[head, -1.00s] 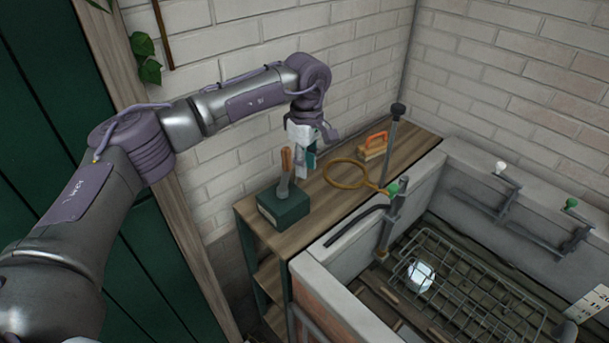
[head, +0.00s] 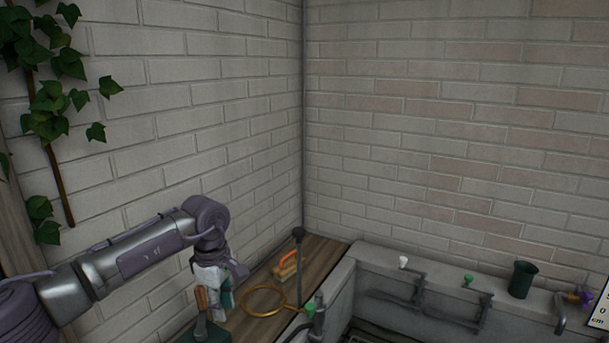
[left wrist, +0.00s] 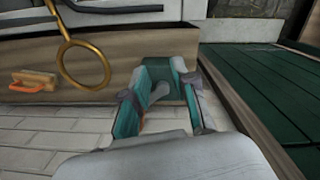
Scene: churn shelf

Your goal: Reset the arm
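My left gripper (head: 224,299) hangs fingers down over the wooden shelf top, close to the wooden handle (head: 201,298) of a tool. The handle rises from a dark green block (head: 205,334), which the bottom edge of the head view cuts off. In the left wrist view the teal fingers of the left gripper (left wrist: 163,92) stand apart, and I see nothing clearly held. A bit of orange-brown shows beside one finger there. My right gripper is not in view.
A gold ring (head: 264,301) and an orange-handled brush (head: 287,266) lie on the shelf top (head: 318,256). A dark upright post (head: 299,262) stands nearby. To the right are a stone trough and a dark green cup (head: 522,279). Brick walls close off the corner.

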